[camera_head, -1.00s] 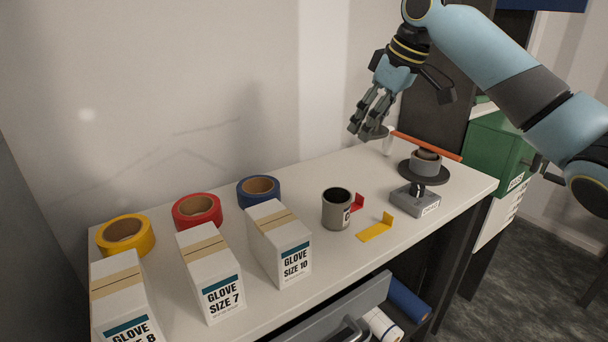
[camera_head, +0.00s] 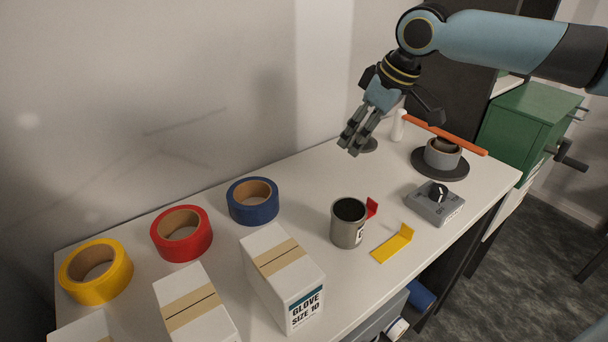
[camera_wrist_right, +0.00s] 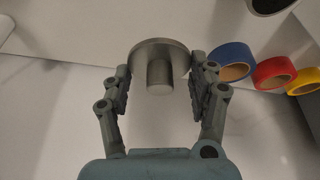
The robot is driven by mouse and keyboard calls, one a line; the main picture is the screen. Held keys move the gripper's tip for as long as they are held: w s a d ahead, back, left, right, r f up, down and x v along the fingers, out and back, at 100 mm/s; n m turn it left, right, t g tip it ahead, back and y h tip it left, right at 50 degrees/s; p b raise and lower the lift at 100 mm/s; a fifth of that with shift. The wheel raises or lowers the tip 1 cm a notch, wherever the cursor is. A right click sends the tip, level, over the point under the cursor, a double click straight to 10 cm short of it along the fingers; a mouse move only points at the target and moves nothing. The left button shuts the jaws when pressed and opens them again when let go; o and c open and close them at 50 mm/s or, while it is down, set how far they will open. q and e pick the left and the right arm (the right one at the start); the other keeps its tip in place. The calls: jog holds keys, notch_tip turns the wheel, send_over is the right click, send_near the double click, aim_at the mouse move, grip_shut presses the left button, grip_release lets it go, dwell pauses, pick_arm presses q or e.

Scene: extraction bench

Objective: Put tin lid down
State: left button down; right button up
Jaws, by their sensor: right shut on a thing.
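The tin lid (camera_head: 369,146) is a grey disc with a short round knob, low over the back of the white bench in the head view. It fills the upper middle of the right wrist view (camera_wrist_right: 177,52). My right gripper (camera_head: 352,149) points down at it, and its fingers are shut on the lid, one on each side. I cannot tell whether the lid touches the bench. The open grey tin (camera_head: 346,232) stands upright on the bench, nearer the front, with a dark inside. My left gripper is not in view.
Blue (camera_head: 253,211), red (camera_head: 164,245) and yellow (camera_head: 122,275) tape rolls and glove boxes (camera_head: 272,297) stand left. Yellow (camera_head: 389,249) and red (camera_head: 373,207) brackets lie beside the tin. Right are a grey dial box (camera_head: 427,208), an orange rod (camera_head: 463,142) and a white cylinder (camera_head: 398,127).

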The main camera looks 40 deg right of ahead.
jog(key=shift+s+d+f, duration=0.1)
jog(key=shift+s+f, duration=0.15)
jog(key=shift+s, duration=0.25)
jog(key=shift+s+f, duration=0.1)
jog(key=shift+f, duration=0.05)
jog(key=b, duration=0.1)
send_over(307, 180)
jog(key=s, duration=0.1)
notch_tip(307, 180, down, 7)
jog(key=shift+d+r, duration=0.1)
jog(key=shift+d, duration=0.05)
jog(key=shift+f, duration=2.1)
jog(key=o, duration=0.8)
jog(key=shift+f, duration=0.1)
